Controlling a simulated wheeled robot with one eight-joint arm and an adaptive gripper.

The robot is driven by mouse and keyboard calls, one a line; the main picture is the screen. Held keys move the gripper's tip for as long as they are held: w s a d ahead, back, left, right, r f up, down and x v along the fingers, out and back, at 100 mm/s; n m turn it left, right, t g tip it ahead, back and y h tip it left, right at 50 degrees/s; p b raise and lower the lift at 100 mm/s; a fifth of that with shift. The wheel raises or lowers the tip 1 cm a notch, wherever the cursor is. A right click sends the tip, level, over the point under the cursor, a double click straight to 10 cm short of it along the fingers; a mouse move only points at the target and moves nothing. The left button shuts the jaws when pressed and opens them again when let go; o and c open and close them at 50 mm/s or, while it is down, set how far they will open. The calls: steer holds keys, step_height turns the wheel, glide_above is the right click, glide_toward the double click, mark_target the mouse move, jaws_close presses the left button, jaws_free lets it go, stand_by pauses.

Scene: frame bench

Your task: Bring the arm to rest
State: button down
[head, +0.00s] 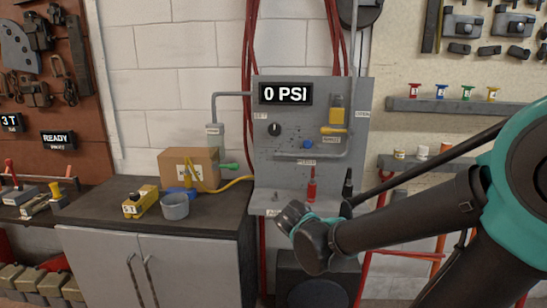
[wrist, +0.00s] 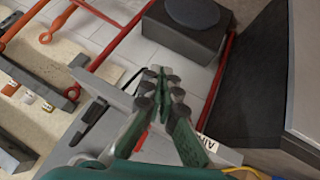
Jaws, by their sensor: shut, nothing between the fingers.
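My gripper (wrist: 163,88) shows in the wrist view with its green fingers and dark joints drawn together at the tips. It is shut and nothing shows between the fingers. In the head view my arm reaches in from the right, its dark link ending in front of the lower part of the grey panel (head: 262,150). The fingers cannot be made out in the head view. From the wrist view I cannot tell how far the fingertips are from the panel's ledge (wrist: 105,85).
The panel's display (head: 286,94) reads "0 PSI". A red-handled tool (head: 311,185) stands on its ledge, close to my arm. A dark box (wrist: 185,28) stands below the panel.

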steer(key=s+d+f+g+y, duration=0.2)
steer(key=s+d+f+y, duration=0.2)
steer(key=s+f, duration=0.4)
steer(key=shift+s+d+f+g, duration=0.15)
steer(key=shift+s+d+g, duration=0.25)
steer(key=shift+s+d, duration=0.6)
